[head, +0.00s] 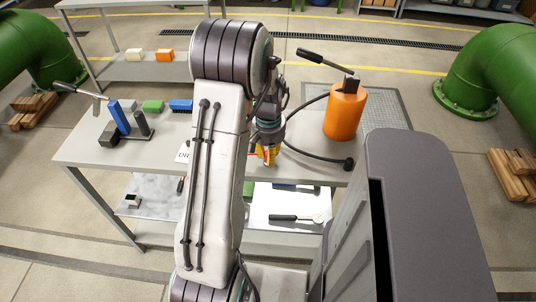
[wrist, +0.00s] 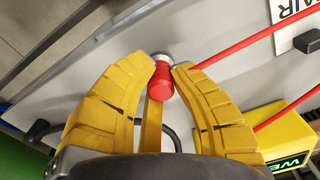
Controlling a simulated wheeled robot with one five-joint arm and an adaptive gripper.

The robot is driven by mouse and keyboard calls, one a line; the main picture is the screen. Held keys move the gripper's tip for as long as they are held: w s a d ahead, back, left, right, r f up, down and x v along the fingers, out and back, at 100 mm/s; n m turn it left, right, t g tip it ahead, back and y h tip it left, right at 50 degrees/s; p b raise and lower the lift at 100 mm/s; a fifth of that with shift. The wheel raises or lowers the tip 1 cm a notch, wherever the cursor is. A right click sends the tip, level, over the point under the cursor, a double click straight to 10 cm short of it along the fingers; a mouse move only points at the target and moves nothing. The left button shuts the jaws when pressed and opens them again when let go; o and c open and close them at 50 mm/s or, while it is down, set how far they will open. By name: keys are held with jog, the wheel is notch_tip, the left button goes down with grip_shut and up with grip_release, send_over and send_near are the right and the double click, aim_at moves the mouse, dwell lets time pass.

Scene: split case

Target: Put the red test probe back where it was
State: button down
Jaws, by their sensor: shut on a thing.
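The red test probe (wrist: 160,80) is between the yellow fingertips of my gripper (wrist: 161,72) in the wrist view. The fingers are shut on it. A pale metallic piece shows just beyond its red body; I cannot tell whether it belongs to the probe or to something on the table. A yellow instrument (wrist: 285,140) is at the lower right of the wrist view, beside my right finger. Red leads (wrist: 255,38) run toward the upper right. In the head view my gripper (head: 268,158) is low over the grey table (head: 215,185), and my arm hides part of it.
An orange tank (head: 345,112) with a black lever and a hose (head: 312,155) stands right of my gripper. A blue upright block (head: 119,117), a green block (head: 153,106) and a lever tool (head: 82,91) are at the left. A lower shelf (head: 290,205) holds tools.

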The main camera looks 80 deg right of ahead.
jog(key=c, duration=1.2)
grip_release()
jog(key=shift+f, duration=0.1)
notch_tip(320, 180, up, 12)
jog(key=b, duration=0.1)
jog(key=shift+a+r, duration=0.15)
jog(key=shift+r, duration=0.05)
